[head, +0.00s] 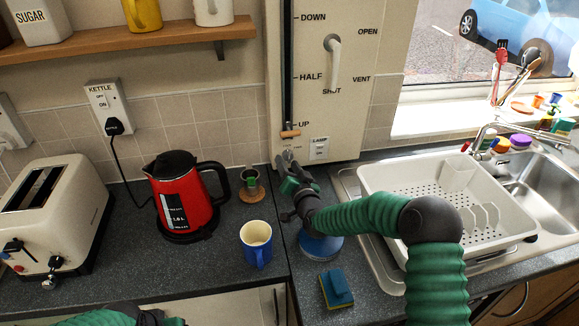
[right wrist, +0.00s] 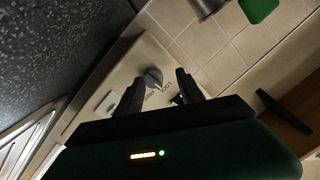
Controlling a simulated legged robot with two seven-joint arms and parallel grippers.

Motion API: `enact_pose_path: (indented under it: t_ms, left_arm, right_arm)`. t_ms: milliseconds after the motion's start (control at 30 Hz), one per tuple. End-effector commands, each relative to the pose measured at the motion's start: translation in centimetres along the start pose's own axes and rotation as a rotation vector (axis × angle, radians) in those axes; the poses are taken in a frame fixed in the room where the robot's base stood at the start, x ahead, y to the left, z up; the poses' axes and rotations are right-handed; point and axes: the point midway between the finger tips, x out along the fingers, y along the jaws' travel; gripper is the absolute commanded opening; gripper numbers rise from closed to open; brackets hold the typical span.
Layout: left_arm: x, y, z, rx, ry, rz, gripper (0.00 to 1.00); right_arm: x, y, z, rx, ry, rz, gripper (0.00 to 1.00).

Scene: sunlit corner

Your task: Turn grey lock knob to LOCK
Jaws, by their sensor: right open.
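The grey lock knob (right wrist: 153,77) sits on the cream panel (right wrist: 128,70), with small dark lettering beside it that is too blurred to read surely. In the head view the knob (head: 288,155) is at the panel's lower left, partly hidden by my gripper. My right gripper (head: 292,168) reaches up to it from the front. In the right wrist view its open fingers (right wrist: 159,80) are on either side of the knob; I cannot tell whether they touch it. My left gripper (head: 148,318) shows only in part at the bottom edge.
A blue mug (head: 257,245), a red kettle (head: 180,195), a small glass on a coaster (head: 251,188) and a sponge (head: 336,288) stand on the counter around my right arm. A white dish rack (head: 400,185) is to the right. A wooden-handled lever (head: 290,133) is just above the knob.

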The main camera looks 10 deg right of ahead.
Motion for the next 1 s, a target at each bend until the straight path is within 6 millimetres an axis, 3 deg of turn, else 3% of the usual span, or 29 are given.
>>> enact_pose_path:
  t_ms: [33, 167, 267, 700, 833, 1000]
  left_arm:
    - [0.0, 0.0, 0.0, 0.0, 0.0, 0.0, 0.76]
    - [0.0, 0.0, 0.0, 0.0, 0.0, 0.0, 0.76]
    - [0.1, 0.0, 0.0, 0.0, 0.0, 0.0, 0.76]
    - [0.9, 0.0, 0.2, 0.0, 0.0, 0.0, 0.76]
    - [1.0, 0.0, 0.2, 0.0, 0.0, 0.0, 0.76]
    - [1.0, 0.0, 0.2, 0.0, 0.0, 0.0, 0.76]
  right_arm:
    - [0.6, 0.0, -2.4, -0.013, 0.052, -0.004, 0.53]
    - [0.3, 0.1, -2.5, -0.013, 0.053, -0.003, 0.53]
    - [-1.1, 0.1, -2.4, -0.014, 0.051, -0.002, 0.53]
    - [-14.4, -1.0, -1.1, -0.011, 0.028, -0.01, 0.53]
    - [-17.1, -1.1, -0.8, -0.01, 0.023, -0.011, 0.53]
    - [-18.9, -1.3, -0.7, -0.008, 0.021, -0.012, 0.53]
